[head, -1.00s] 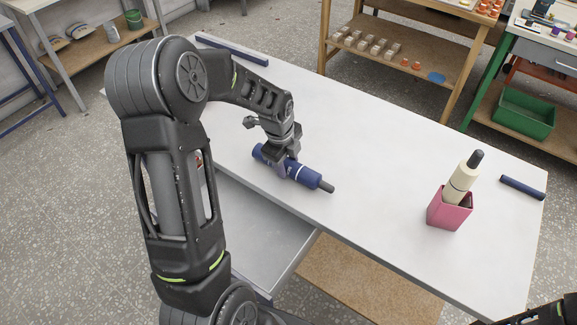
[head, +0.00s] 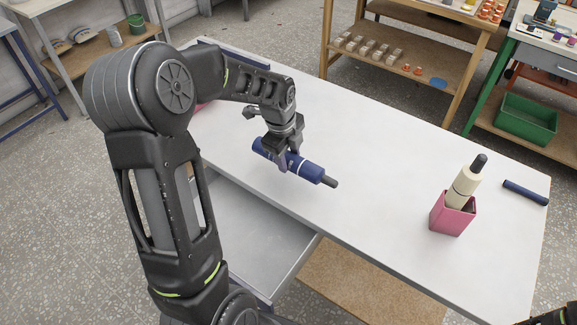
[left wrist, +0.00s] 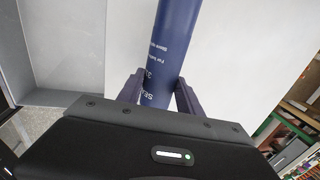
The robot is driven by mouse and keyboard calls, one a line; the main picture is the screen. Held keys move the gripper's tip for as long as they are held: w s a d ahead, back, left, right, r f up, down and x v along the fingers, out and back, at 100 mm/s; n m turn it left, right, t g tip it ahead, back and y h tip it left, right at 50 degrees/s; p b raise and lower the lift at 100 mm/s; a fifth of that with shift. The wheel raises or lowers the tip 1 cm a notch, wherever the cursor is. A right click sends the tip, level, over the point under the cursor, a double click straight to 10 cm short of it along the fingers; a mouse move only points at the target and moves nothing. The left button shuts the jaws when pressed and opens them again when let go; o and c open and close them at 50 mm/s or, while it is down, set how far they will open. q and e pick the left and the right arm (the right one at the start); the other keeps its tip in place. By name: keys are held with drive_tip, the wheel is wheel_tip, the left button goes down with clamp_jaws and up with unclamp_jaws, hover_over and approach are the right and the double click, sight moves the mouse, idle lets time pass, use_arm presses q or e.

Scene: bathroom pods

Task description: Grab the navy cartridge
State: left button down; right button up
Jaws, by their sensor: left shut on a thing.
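The navy cartridge (head: 309,171) is a dark blue tube with a light ring and a grey nozzle pointing right. In the head view it is held over the white table, near its front edge. My left gripper (head: 285,163) is shut around its body from above. The left wrist view shows the cartridge (left wrist: 170,50) with white lettering between the two fingers of the left gripper (left wrist: 158,92). How far it is above the table is hard to tell. The body of my right gripper is not clearly seen; only a dark part shows at the bottom right corner.
A pink holder (head: 452,215) with a cream cartridge (head: 463,187) stands on the right of the white table (head: 380,215). A dark blue bar (head: 525,193) lies near the right edge. An open drawer (head: 250,235) is below the front edge. The table's middle is clear.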

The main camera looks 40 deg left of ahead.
sight(291, 153)
use_arm(q)
wheel_tip(291, 153, up, 6)
drive_tip(key=shift+b, duration=0.35)
drive_tip(key=shift+f, duration=0.15)
